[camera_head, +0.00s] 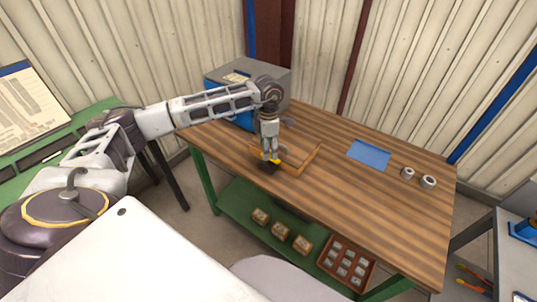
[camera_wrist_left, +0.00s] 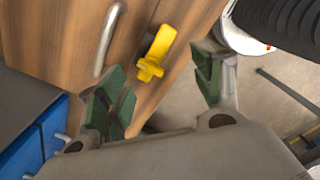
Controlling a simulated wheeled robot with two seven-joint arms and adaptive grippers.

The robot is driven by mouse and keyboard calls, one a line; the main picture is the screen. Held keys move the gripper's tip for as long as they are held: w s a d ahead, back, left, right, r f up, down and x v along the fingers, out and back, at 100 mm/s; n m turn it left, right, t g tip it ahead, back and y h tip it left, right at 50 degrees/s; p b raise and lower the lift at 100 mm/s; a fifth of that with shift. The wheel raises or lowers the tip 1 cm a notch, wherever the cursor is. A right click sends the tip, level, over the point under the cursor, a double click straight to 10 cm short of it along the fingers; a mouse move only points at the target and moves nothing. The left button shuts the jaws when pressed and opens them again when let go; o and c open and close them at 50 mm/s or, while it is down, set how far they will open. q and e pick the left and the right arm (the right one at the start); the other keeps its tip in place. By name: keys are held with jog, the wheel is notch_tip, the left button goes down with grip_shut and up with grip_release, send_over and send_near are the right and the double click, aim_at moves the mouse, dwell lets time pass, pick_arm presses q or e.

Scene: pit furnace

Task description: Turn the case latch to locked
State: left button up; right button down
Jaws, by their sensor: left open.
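The yellow latch (camera_wrist_left: 153,52) sits on a wooden face beside a metal handle (camera_wrist_left: 108,38) in the left wrist view. Its long arm points up and to the right there. In the head view the wooden case (camera_head: 303,167) lies on the left part of the workbench, partly hidden by my arm. My left gripper (camera_head: 270,157) points down at the case's front side. In the wrist view the gripper (camera_wrist_left: 164,90) has its green-padded fingers wide apart. The latch shows beyond the gap between them, and nothing is gripped. My right gripper is not in view.
A grey and blue cabinet (camera_head: 272,75) stands behind the case at the workbench's back left. A blue sheet (camera_head: 368,154) and two pale rings (camera_head: 428,182) lie to the right. The striped top (camera_head: 345,205) is clear in front of them. The lower shelf holds several blocks and a compartment tray (camera_head: 347,264).

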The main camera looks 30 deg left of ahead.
pick_arm(q)
jog(key=shift+f, duration=2.15)
